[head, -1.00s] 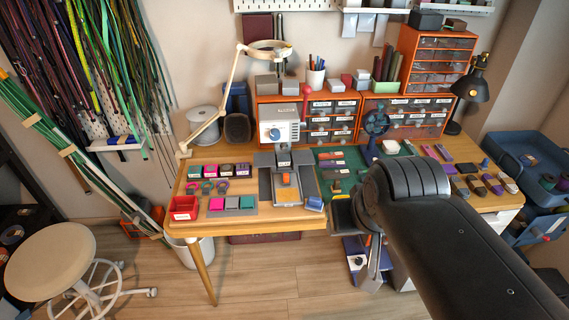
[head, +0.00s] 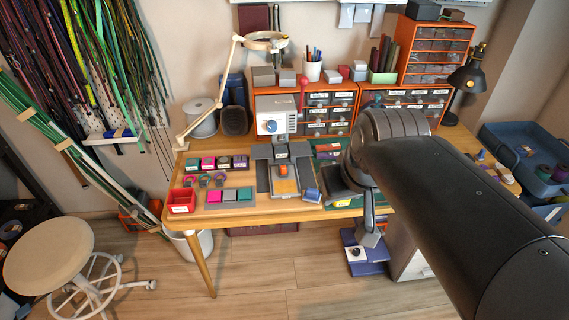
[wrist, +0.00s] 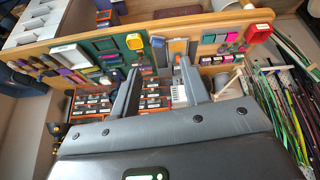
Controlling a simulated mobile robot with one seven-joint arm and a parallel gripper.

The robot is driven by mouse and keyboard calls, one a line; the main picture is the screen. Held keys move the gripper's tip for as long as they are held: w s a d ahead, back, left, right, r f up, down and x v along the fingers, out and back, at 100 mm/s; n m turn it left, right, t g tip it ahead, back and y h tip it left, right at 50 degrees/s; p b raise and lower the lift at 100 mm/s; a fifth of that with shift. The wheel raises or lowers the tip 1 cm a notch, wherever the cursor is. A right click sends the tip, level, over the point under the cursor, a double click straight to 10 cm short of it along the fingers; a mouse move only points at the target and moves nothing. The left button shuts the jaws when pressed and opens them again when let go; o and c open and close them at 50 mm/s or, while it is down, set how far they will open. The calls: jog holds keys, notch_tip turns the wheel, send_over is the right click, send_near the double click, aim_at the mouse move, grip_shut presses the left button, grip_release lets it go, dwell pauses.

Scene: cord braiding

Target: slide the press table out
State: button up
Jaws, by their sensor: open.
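In the wrist view the press table (wrist: 178,48) appears inverted, just beyond my fingertips. My gripper (wrist: 159,68) is open, with nothing seen between its fingers. In the head view it hangs near the bench's front edge, right of the press table and apart from it; my arm hides part of it.
A blue block (head: 312,195) sits just right of the press table. Left are a grey tray (head: 230,197) of coloured pieces and a red bin (head: 181,201). A green mat (head: 328,148) lies to the right, partly behind my arm.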

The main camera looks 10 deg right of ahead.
jog(key=w+a+r+n+g, duration=0.15)
jog(key=w+n, duration=0.35)
jog(key=w, duration=0.8)
jog(key=n+g+y, duration=0.4)
jog(key=n, duration=0.8)
send_over(285, 166)
jog(key=d, duration=0.4)
notch_tip(285, 166, down, 24)
jog(key=x, duration=0.9)
jog(key=shift+a+f, duration=0.3)
jog(key=shift+a, duration=0.05)
grip_shut()
